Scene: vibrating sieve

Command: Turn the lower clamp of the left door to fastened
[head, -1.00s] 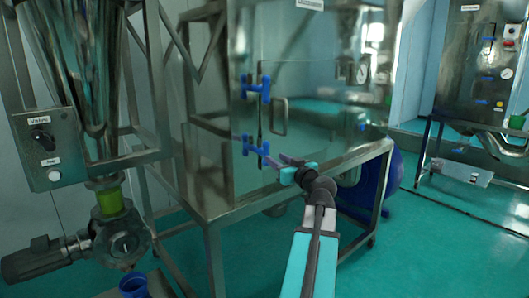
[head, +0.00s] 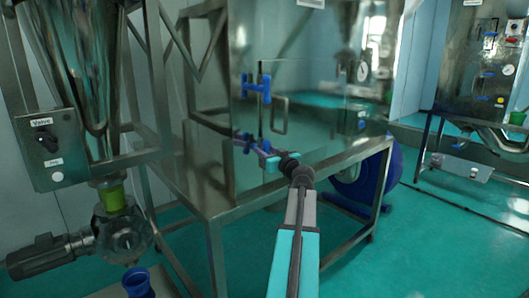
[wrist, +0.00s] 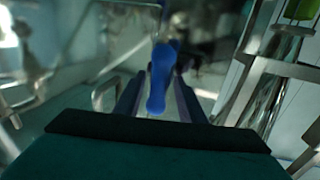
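The lower clamp (head: 243,139) is a blue fitting at the lower left edge of the steel cabinet's door (head: 310,125). A matching blue upper clamp (head: 256,88) sits above it, left of the door's bar handle (head: 279,115). My gripper (head: 254,147) is at the lower clamp and hides part of it. In the wrist view, the blue clamp handle (wrist: 158,88) stands between the two dark fingers of my gripper (wrist: 163,76). The fingers are apart, with narrow gaps showing beside the handle. Contact at the fingertips is too blurred to tell.
The cabinet stands on a steel frame table (head: 225,208). A valve control box (head: 47,148) and hopper (head: 85,60) stand at the left, with a blue container (head: 137,282) below. A blue drum (head: 365,185) is under the frame.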

